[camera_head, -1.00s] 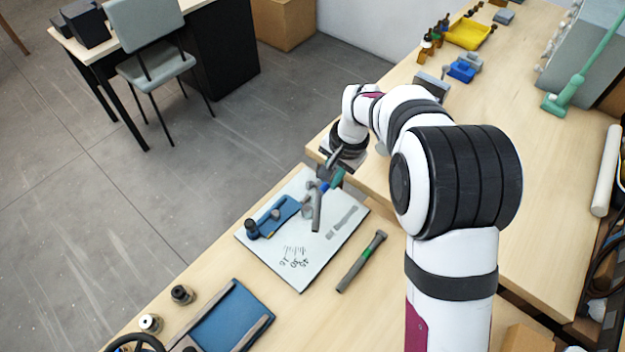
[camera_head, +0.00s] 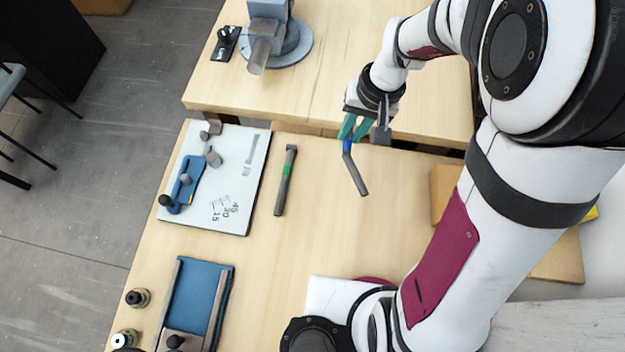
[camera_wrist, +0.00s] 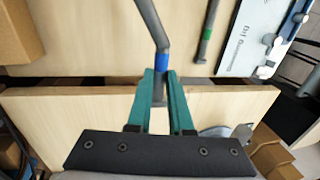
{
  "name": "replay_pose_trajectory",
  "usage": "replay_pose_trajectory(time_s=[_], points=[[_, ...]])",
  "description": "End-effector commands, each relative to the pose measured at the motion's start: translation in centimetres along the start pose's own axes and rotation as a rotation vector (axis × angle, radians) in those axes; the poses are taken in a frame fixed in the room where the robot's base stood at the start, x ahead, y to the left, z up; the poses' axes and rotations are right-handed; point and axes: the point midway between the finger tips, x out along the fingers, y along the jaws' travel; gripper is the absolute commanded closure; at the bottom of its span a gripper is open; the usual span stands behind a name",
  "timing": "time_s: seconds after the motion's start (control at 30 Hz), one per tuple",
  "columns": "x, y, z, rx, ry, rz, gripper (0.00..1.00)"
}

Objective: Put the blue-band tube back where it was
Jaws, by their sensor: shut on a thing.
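My gripper (camera_head: 362,128) is shut on the blue-band tube (camera_head: 355,173), a grey tube with a bend and a blue band. The tube hangs down from the teal fingers, over the bench to the right of the white board. In the wrist view the blue-band tube (camera_wrist: 150,22) runs up from between the fingertips (camera_wrist: 160,85), with its blue band just beyond them. The white board (camera_head: 245,205) carries a grey printed tube outline, angle marks and a blue bending tool (camera_head: 184,190). Whether the tube touches the bench is unclear.
A green-band tube (camera_head: 286,180) lies on the bench between the board and my gripper. A blue tray (camera_head: 200,298) is at the front left, with small dark-topped fittings (camera_head: 137,298) beside it. A grey machine (camera_head: 272,30) stands on the rear bench. A gap separates the benches.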

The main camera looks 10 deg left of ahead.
Motion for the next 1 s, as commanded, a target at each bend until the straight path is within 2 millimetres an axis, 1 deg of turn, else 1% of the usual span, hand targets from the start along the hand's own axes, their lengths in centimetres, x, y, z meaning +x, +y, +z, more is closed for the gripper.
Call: replay_pose_trajectory(time_s=[0.03, 0.1, 0.17, 0.2, 0.27, 0.4, 0.5, 0.6, 0.67, 0.7, 0.83, 0.9, 1.0], points=[[-0.2, 1.6, 0.9, 0.012, 0.003, 0.0, 1.0], [-0.2, 3.1, 2.0, 0.017, 0.003, -0.001, 1.0], [-0.1, 3.7, 2.6, 0.016, 0.004, -0.001, 1.0], [0.2, 3.6, 2.9, 0.015, 0.002, -0.001, 1.0], [1.1, 2.7, 3.0, 0.011, -0.001, -0.002, 1.0], [4.7, -1.2, 2.8, 0.006, -0.003, 0.0, 1.0], [6.9, -3.7, 2.6, 0.008, -0.002, 0.0, 1.0], [8.3, -5.3, 2.4, 0.011, 0.001, 0.0, 1.0], [8.8, -5.8, 2.3, 0.014, 0.002, -0.001, 1.0], [9.4, -5.8, 2.3, 0.014, 0.001, 0.0, 1.0], [12.0, -5.4, 2.3, 0.018, 0.0, 0.0, 1.0], [12.8, -5.2, 2.3, 0.017, 0.003, 0.001, 1.0], [12.9, -5.2, 2.2, 0.015, 0.005, 0.0, 1.0]])
